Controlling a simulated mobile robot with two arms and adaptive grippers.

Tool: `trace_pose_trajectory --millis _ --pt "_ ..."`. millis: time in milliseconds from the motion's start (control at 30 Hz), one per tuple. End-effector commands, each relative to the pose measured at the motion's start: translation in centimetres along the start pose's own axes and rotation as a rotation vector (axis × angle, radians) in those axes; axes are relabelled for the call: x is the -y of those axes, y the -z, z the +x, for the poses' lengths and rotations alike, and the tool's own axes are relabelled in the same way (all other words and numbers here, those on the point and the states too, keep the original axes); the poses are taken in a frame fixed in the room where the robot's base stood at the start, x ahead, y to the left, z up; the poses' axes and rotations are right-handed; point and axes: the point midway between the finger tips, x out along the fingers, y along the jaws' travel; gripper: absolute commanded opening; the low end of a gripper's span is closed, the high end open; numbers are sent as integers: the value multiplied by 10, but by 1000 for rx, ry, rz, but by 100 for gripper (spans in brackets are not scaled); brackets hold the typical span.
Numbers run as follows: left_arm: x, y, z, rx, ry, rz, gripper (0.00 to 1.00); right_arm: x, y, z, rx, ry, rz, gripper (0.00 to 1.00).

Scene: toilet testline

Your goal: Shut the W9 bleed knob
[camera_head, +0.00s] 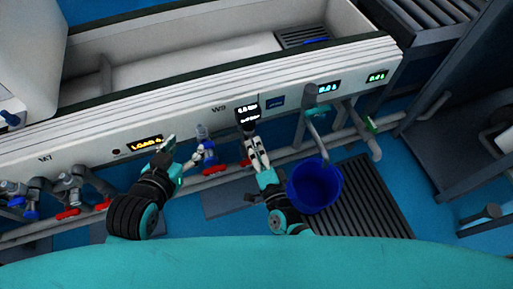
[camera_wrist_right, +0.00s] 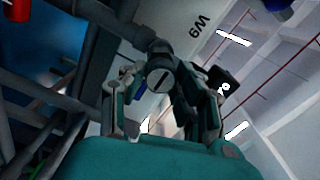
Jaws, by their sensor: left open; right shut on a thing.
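The W9 label (camera_head: 218,109) is on the white bench front, left of a small display (camera_head: 247,112); it also shows in the right wrist view (camera_wrist_right: 202,22). My right gripper (camera_head: 252,141) is below that display and hides what it grips in the head view. In the right wrist view a round grey knob (camera_wrist_right: 160,77) with a dark slot lies between its fingers, which are shut on it. The knob's turn angle is hard to judge. My left gripper (camera_head: 182,155) is open and empty, left of a blue-topped valve (camera_head: 203,133).
A blue bucket (camera_head: 314,186) stands on a floor grate (camera_head: 362,190) right of my right gripper, under a bent grey pipe (camera_head: 318,136). Red-handled valves (camera_head: 213,169) and grey piping run along below the bench front. Another valve group (camera_head: 70,187) is at the left under W7.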

Motion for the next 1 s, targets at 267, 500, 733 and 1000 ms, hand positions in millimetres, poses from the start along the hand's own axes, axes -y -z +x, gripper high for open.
trace_pose_trajectory --millis 267,500,733,1000 --pt "0 0 0 -1 0 0 54 -1 0 0 0 -2 -1 54" --pt "2 3 0 -7 4 1 54 0 0 -1 0 -1 -1 54" --pt "1 2 0 -4 3 1 54 -2 0 -28 1 -4 -1 54" --pt "1 1 0 -1 2 1 54 -2 0 -86 2 -5 -1 54"
